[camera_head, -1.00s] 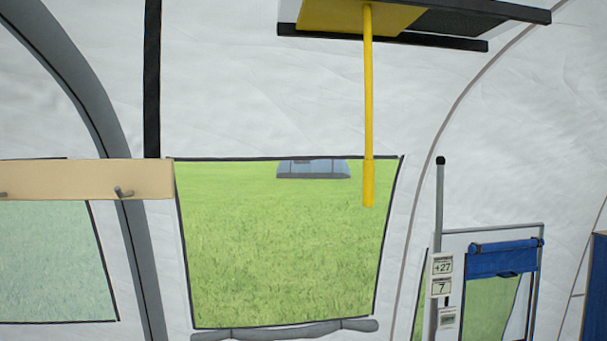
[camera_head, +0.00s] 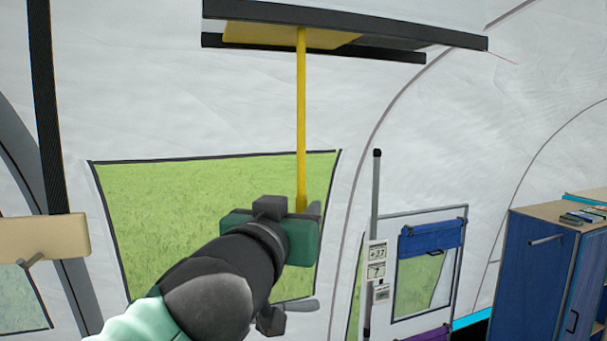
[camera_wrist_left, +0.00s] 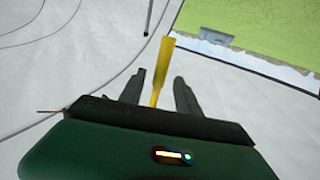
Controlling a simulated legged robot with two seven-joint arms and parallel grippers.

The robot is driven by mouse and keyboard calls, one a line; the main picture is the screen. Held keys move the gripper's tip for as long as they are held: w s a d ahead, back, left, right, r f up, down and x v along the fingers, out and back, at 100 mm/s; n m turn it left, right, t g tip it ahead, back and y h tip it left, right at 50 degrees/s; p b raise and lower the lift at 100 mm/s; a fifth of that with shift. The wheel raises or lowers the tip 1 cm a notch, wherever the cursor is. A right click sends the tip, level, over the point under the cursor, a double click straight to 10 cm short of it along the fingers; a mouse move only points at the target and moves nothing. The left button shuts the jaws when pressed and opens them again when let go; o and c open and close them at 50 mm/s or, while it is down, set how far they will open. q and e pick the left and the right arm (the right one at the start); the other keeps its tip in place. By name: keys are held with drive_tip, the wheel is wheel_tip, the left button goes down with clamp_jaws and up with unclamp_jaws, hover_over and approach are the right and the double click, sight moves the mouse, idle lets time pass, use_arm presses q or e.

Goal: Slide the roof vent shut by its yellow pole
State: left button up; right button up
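The roof vent has a black frame (camera_head: 400,27) at the top of the head view, with a yellow panel (camera_head: 270,35) in its left and middle part. The yellow pole (camera_head: 301,110) hangs from that panel, and its lower end is hidden behind my left gripper (camera_head: 309,209). In the left wrist view, my left gripper (camera_wrist_left: 160,77) is open. The yellow pole (camera_wrist_left: 162,68) shows between its two dark fingers, with gaps on both sides. I cannot tell whether it touches the gripper body. My right gripper is not in view.
A window (camera_head: 170,205) onto grass lies behind my left arm. A wooden board with a hook (camera_head: 40,238) is at the left. A grey post with display boxes (camera_head: 375,200) stands right of the pole. A blue cabinet (camera_head: 535,270) is at the far right.

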use_arm(q)
drive_tip(key=p+x, duration=0.2)
drive_tip(key=x, duration=0.3)
drive_tip(key=shift+w, duration=0.4)
drive_tip(key=shift+w+d, duration=0.3)
drive_tip(key=shift+w, duration=0.1)
drive_tip(key=shift+s, duration=0.2)
drive_tip(key=shift+c, duration=0.8)
drive_tip(key=shift+a, duration=0.15)
clamp_jaws()
